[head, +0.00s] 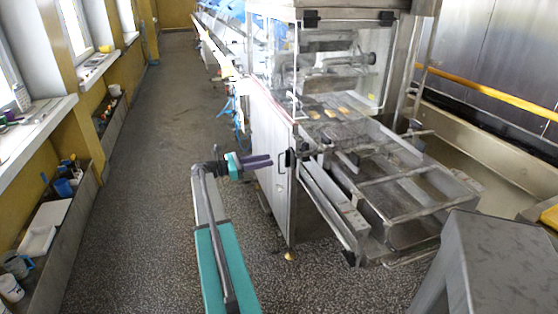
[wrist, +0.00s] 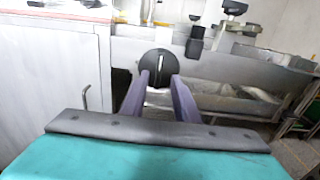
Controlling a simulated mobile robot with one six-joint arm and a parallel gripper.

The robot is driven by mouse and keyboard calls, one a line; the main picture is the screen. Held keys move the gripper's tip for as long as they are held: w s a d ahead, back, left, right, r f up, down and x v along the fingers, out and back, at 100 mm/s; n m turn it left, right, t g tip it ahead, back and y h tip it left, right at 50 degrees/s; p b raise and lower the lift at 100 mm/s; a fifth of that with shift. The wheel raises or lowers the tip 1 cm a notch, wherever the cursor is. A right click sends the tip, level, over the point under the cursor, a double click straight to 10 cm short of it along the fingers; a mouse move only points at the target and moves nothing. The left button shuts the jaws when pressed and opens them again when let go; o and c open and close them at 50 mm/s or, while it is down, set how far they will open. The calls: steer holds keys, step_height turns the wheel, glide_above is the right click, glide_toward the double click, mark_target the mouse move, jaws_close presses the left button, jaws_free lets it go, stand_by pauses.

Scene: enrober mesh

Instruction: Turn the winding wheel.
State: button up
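The winding wheel looks like a black round disc with a pale upright bar across its face (wrist: 158,66). It faces me in the wrist view, and the fingertips cover parts of its lower edge. In the head view a small dark round part at the machine's near corner (head: 289,158) seems to be the same wheel. My gripper (head: 271,160) has two purple fingers pointing right at it, with a small gap before it. In the wrist view my gripper (wrist: 161,80) is open, fingers spread, with nothing held between them. The wheel shows just beyond the tips.
The white machine cabinet (head: 270,165) stands beside my gripper, with a handle on its side. A metal frame conveyor (head: 400,190) extends to the right. A grey stool-like block (head: 500,255) stands at the front right. The aisle floor (head: 150,180) on the left is clear.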

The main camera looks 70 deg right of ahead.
mark_target(293, 158)
steer(key=x, duration=0.7)
steer(key=shift+p, duration=0.4)
steer(key=shift+d, duration=0.1)
